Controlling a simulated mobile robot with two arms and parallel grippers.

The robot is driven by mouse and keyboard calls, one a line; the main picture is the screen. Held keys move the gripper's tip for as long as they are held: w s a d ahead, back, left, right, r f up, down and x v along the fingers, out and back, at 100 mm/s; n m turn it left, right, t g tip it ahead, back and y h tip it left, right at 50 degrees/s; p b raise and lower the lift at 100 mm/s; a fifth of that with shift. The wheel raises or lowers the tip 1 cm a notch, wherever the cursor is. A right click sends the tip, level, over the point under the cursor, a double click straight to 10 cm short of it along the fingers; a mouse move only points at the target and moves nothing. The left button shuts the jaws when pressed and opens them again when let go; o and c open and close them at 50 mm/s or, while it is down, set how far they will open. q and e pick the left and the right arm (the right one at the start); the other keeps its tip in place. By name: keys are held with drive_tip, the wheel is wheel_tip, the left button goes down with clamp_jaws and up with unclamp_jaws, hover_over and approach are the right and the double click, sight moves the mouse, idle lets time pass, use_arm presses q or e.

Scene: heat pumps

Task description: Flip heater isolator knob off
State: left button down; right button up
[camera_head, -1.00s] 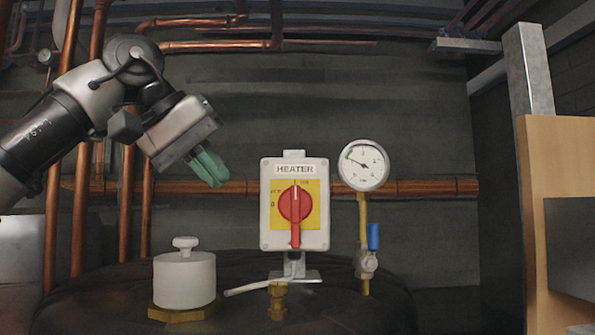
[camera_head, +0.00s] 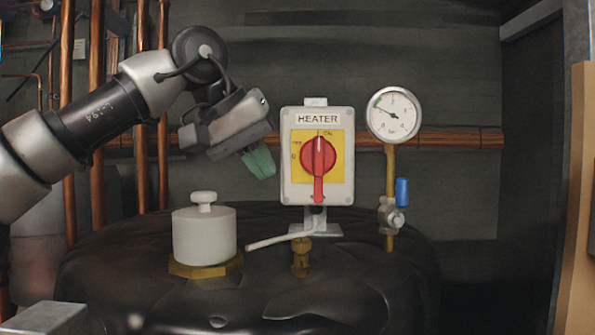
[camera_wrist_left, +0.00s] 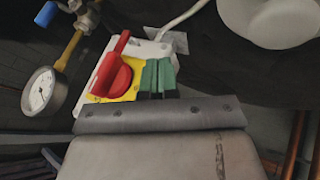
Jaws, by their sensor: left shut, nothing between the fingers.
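The heater isolator is a white box labelled HEATER with a yellow plate (camera_head: 298,172) and a red knob (camera_head: 319,160). The knob's long handle hangs straight down. My left gripper (camera_head: 260,164) has green fingertips, is shut and empty, and is just left of the box in the head view, apart from the knob there. In the left wrist view the green fingertips (camera_wrist_left: 157,76) show beside the red knob (camera_wrist_left: 117,75), over the box's edge. I cannot tell whether they touch the box. My right gripper is not in view.
A pressure gauge (camera_head: 393,114) and a blue-handled valve (camera_head: 402,192) stand right of the box. A white capped cylinder (camera_head: 204,235) stands left on the dark tank (camera_head: 330,285). A copper pipe (camera_head: 460,140) runs behind. A wooden panel (camera_head: 580,200) edges the far right.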

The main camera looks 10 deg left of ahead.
sight(292, 173)
use_arm(q)
drive_tip(key=d, duration=0.1)
drive_tip(key=w+d+f+p, duration=0.1)
drive_tip(key=d+p, duration=0.1)
drive_tip(key=d, duration=0.1)
drive_tip(key=shift+w+d+f, duration=0.1)
drive_tip(key=shift+w+f, duration=0.15)
drive_tip(key=shift+d+f+p, duration=0.15)
drive_tip(key=shift+d+p, duration=0.2)
drive_tip(key=shift+d, duration=0.15)
drive_tip(key=shift+a, duration=0.15)
